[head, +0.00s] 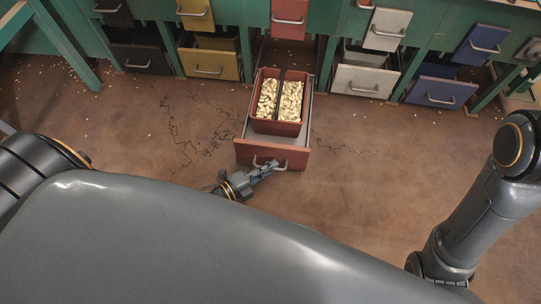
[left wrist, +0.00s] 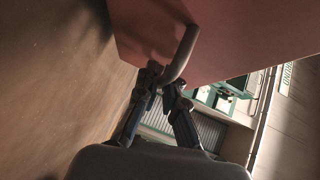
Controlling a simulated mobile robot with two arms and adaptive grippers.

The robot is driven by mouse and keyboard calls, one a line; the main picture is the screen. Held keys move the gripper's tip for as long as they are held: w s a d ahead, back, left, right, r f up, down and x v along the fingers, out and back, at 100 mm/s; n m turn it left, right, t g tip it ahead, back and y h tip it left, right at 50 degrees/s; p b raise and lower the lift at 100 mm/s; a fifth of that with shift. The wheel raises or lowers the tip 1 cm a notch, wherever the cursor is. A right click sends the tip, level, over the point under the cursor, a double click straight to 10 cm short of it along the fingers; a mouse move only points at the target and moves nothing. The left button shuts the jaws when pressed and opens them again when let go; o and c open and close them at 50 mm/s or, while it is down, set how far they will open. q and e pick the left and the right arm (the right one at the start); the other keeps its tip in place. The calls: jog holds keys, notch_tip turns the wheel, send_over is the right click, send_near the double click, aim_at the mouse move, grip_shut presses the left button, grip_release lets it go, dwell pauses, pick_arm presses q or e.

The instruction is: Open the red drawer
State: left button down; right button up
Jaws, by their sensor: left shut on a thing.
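The red drawer (head: 272,153) stands pulled out from the green cabinet, low near the floor, in the middle of the head view. A red two-part bin (head: 277,126) with pale nuts in both compartments sits inside it. My left gripper (head: 262,172) is at the drawer's front and is shut on the metal handle. In the left wrist view the fingers (left wrist: 163,78) close around the curved handle (left wrist: 182,55), below the red drawer front (left wrist: 230,35). My right gripper is out of view; only my right arm shows at the right.
Other drawers line the cabinet: yellow (head: 209,64), white (head: 365,81) and blue (head: 439,93). A green post (head: 68,42) slants at the upper left. The brown floor (head: 150,125) around the drawer is mostly clear, with small scattered bits and cracks.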

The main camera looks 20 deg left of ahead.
pick_arm(q)
jog(key=shift+s+d, duration=0.1)
jog(key=shift+s, duration=0.25)
jog(key=c, duration=1.4)
grip_release()
jog(key=shift+c, duration=0.2)
jog(key=v, duration=1.2)
